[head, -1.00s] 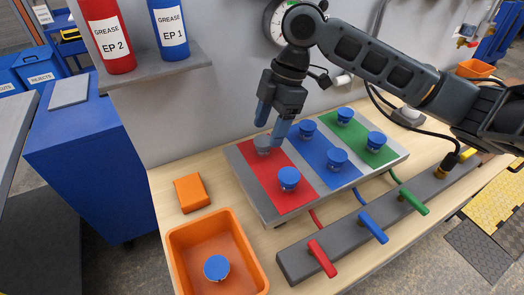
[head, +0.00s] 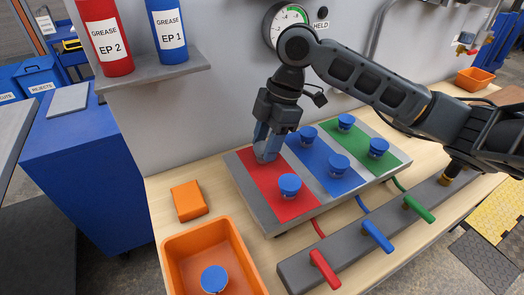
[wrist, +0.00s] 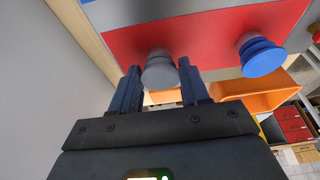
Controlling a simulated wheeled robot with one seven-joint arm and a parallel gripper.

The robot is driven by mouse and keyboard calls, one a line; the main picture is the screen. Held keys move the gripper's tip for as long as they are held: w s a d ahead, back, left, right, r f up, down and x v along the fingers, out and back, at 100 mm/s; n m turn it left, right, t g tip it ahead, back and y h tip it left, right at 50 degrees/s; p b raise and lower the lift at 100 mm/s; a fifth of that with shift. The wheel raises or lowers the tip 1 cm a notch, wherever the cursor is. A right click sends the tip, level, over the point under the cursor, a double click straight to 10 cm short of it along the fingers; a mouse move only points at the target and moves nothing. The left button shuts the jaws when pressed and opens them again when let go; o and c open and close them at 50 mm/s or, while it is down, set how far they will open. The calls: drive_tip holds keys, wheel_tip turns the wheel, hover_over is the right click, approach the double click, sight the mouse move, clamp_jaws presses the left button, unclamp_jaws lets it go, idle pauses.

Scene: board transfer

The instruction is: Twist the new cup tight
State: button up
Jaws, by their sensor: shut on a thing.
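The grey cup (wrist: 160,70) stands on the far end of the red strip (head: 262,178) of the board. My gripper (head: 267,150) points down over it, its two blue fingers on either side of the cup, shut on it. In the wrist view the fingers (wrist: 160,88) flank the grey cup; its lower part is seen against the red strip. A blue cup (head: 289,185) sits on the near end of the same strip, apart from my gripper. In the head view the fingers hide much of the grey cup.
More blue cups stand on the blue strip (head: 309,155) and green strip (head: 366,136). An orange bin (head: 180,240) holds a loose blue cup (head: 214,279); an orange block (head: 188,200) lies behind it. Red, blue and green levers (head: 324,268) line the front rail. A gauge (head: 288,16) reads beside a "HELD" label.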

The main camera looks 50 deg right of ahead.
drive_tip(key=shift+c, duration=1)
drive_tip(key=shift+a+r+m, duration=0.1)
drive_tip(key=shift+a+m, duration=0.05)
drive_tip(key=shift+m, duration=0.55)
drive_tip(key=m+t, duration=0.1)
drive_tip(key=m, duration=0.1)
drive_tip(key=shift+s+m+h+p, duration=0.1)
drive_tip(key=shift+m+h+p, duration=0.3)
drive_tip(key=shift+a+m, duration=0.15)
drive_tip(key=shift+m, duration=1.05)
drive_tip(key=shift+s+m+t+h, duration=0.1)
drive_tip(key=shift+m+t+h, duration=0.35)
drive_tip(key=shift+m, duration=0.55)
drive_tip(key=shift+p, duration=0.3)
